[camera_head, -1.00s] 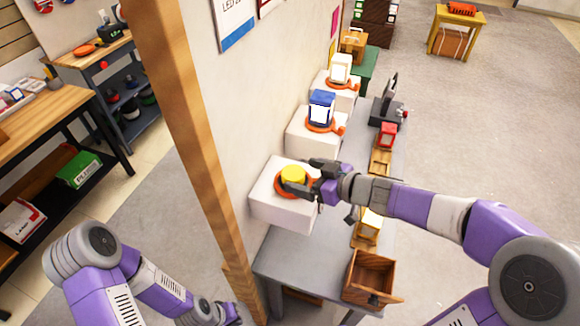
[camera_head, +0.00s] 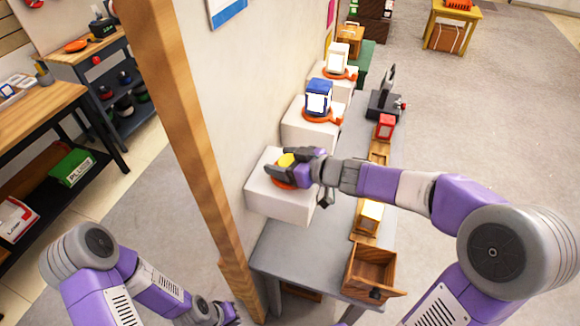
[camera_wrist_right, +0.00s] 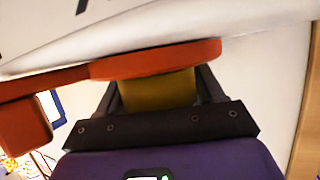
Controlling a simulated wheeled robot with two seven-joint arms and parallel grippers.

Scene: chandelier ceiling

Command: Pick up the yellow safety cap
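The yellow safety cap (camera_head: 287,160) sits on an orange ring (camera_head: 281,183) on the white block nearest me. My right gripper (camera_head: 282,164) reaches in from the right, with its fingers on either side of the cap. In the right wrist view, the yellow cap (camera_wrist_right: 158,92) is between the two dark fingers, against the orange ring (camera_wrist_right: 155,60). The fingers look open, with small gaps beside the cap. Contact is hard to tell. My left gripper (camera_head: 226,313) is low at the bottom edge, far from the cap; its fingers are unclear.
White blocks behind carry a blue-framed lantern-like item (camera_head: 318,97) and a white one (camera_head: 338,58). A grey table (camera_head: 300,250) holds an open wooden box (camera_head: 372,270), a small yellow-framed item (camera_head: 369,215) and a red one (camera_head: 385,127). A wooden post (camera_head: 185,130) stands left.

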